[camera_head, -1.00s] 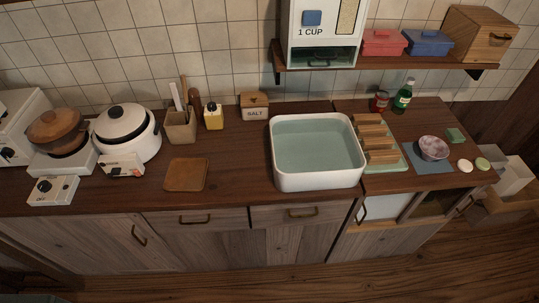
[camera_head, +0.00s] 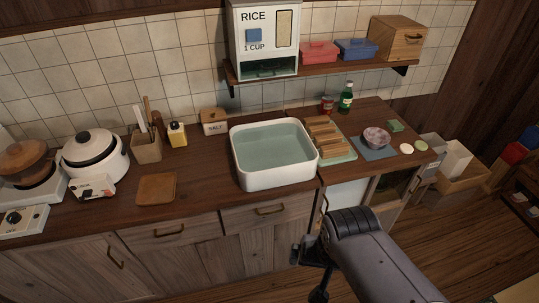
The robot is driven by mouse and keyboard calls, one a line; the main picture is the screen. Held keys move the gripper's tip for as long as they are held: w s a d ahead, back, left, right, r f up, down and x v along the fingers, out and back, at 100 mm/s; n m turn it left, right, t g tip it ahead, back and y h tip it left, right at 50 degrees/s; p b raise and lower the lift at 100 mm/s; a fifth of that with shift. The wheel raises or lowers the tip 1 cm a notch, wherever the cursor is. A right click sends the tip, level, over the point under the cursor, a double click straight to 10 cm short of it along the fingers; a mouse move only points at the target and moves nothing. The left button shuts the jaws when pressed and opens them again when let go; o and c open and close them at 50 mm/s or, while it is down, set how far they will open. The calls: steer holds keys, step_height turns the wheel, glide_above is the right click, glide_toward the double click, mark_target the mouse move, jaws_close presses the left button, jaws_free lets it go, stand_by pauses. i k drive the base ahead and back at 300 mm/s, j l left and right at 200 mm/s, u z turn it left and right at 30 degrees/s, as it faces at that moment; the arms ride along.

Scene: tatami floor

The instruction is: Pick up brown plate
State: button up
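A flat, square brown piece with rounded corners, which looks like the brown plate (camera_head: 157,188), lies on the dark wooden counter left of the white basin. Nothing covers it. My gripper (camera_head: 312,268) is at the lower middle of the view, in front of the cabinet doors, right of the plate and well apart from it. My arm reaches in from the lower right. The gripper's dark fingers are seen from behind and partly overlap, so their opening is unclear. I see nothing held in it.
The white basin (camera_head: 274,181) stands right of the plate. A white rice cooker (camera_head: 92,160) and a utensil holder (camera_head: 147,148) stand left and behind. A wooden rack (camera_head: 325,136) and a bowl (camera_head: 376,137) are farther right. The counter around the plate is clear.

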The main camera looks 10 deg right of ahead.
mark_target(157, 190)
steer(key=i+j+u, duration=0.95)
steer(key=i, duration=0.25)
